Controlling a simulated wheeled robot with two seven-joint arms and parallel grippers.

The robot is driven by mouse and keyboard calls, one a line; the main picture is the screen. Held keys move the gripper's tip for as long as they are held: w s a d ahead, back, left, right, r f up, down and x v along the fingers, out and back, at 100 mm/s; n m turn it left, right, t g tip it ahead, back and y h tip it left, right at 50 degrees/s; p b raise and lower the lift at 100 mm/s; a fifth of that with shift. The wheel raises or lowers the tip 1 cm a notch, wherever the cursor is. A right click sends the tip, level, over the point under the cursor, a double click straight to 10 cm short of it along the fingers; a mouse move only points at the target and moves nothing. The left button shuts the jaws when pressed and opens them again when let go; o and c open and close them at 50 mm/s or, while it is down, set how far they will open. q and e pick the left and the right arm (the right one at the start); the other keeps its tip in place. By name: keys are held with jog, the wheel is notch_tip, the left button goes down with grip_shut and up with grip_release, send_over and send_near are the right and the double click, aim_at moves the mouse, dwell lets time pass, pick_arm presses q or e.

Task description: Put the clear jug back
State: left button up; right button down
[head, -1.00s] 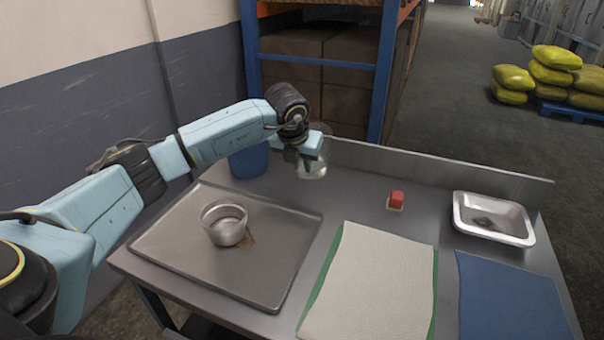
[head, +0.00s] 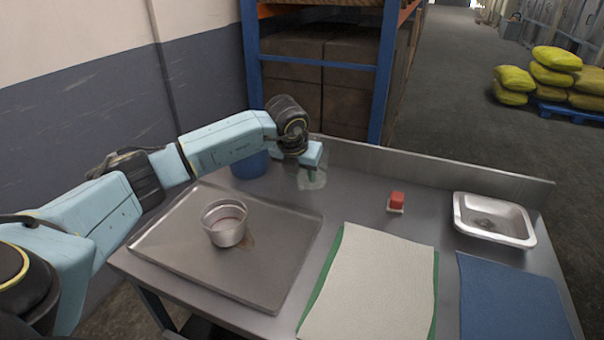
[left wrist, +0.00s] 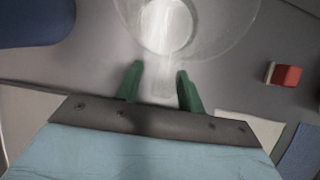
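The clear jug (head: 316,181) stands at the back of the metal table, right of the blue container, partly hidden by my left gripper. In the left wrist view the jug (left wrist: 168,25) fills the top middle. Its pale handle (left wrist: 163,82) points down between my green fingers. My left gripper (left wrist: 158,75) is open, with a finger on each side of the handle and a visible gap to it. In the head view the left gripper (head: 308,168) is low at the jug's near side. My right gripper is not in view.
A metal tray (head: 172,245) at the left holds a metal pot (head: 225,225) beside a brown spill. A blue container (head: 250,165) stands behind it.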

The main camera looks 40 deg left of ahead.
pick_arm(q)
jog(key=v, duration=1.1)
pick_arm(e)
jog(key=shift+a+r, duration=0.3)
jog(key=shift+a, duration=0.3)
pick_arm(q)
jog(key=shift+s, duration=0.1)
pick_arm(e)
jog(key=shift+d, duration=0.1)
